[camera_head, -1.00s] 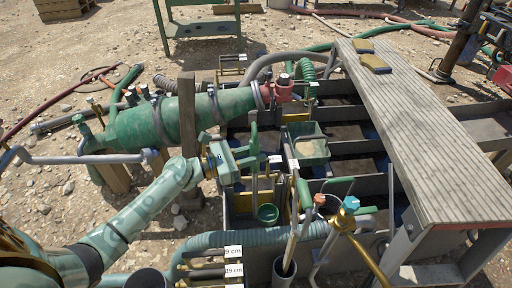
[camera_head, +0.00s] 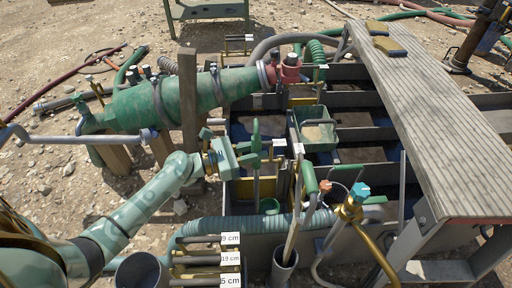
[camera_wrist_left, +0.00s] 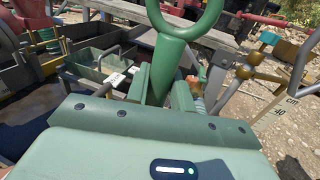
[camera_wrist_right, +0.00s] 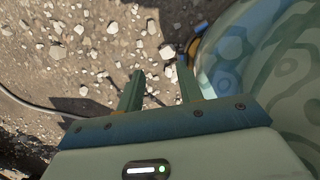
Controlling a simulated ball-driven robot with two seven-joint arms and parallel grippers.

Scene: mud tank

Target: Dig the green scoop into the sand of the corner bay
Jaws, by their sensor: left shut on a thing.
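My left gripper (camera_head: 250,158) is shut on the upright handle of the green scoop (camera_head: 256,132), which has a ring at its top. The handle also stands between the fingers in the left wrist view (camera_wrist_left: 165,70). Its shaft runs down into the near-left bay of the tank. A small green cup (camera_head: 269,205) shows low there, partly hidden by the ribbed hose; I cannot tell if it touches sand. The bay's floor is mostly hidden. My right gripper (camera_wrist_right: 160,90) is open and empty above stony ground, and is not in the head view.
A green tray (camera_head: 318,135) sits across the tank's dividers. A wooden plank (camera_head: 425,110) covers the right side. A green ribbed hose (camera_head: 250,228) runs along the near wall. A pot of tools (camera_head: 284,268) and brass valve (camera_head: 350,208) stand close by. A green pipe (camera_head: 180,103) lies behind my left arm.

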